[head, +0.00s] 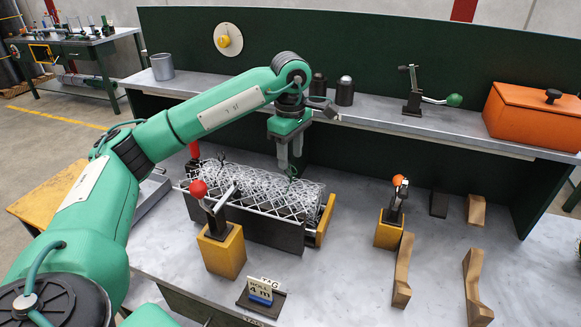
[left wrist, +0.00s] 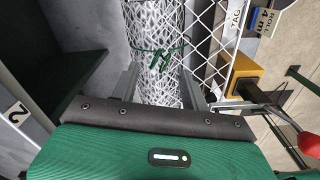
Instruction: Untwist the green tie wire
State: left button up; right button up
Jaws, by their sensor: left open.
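The green tie wire (left wrist: 162,55) is looped around the rolled white chain-link mesh (left wrist: 150,20) in the left wrist view, with its twisted ends on top of the roll. In the head view the mesh roll (head: 265,192) lies in a cradle on the bench. My left gripper (head: 290,162) points down over the roll, toward its far side. In the left wrist view its fingers (left wrist: 158,85) are apart, one on each side of the roll, with the twist just ahead between them. Nothing is held. My right gripper is not in view.
An orange-knobbed clamp (head: 391,228) stands to the right. A tag stand (head: 261,294) sits in front. An orange box (head: 533,115) and a grey cup (head: 162,67) are on the shelf.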

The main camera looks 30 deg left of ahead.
aim_at(291, 166)
pick_arm(q)
jog(key=shift+m, duration=1.7)
notch_tip(291, 166, down, 4)
jog(key=b, duration=0.2)
jog(key=shift+r+b, duration=0.2)
jog(key=shift+b, duration=0.15)
jog(key=shift+f, duration=0.25)
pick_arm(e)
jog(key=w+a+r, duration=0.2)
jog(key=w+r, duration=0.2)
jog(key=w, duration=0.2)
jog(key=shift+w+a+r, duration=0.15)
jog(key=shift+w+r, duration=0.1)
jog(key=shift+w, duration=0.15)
pick_arm(q)
jog(key=c, duration=0.9)
jog(key=n+p, duration=0.1)
jog(key=n, duration=0.5)
jog(key=shift+r, duration=0.1)
jog(key=n+p, duration=0.1)
jog(key=n, duration=0.5)
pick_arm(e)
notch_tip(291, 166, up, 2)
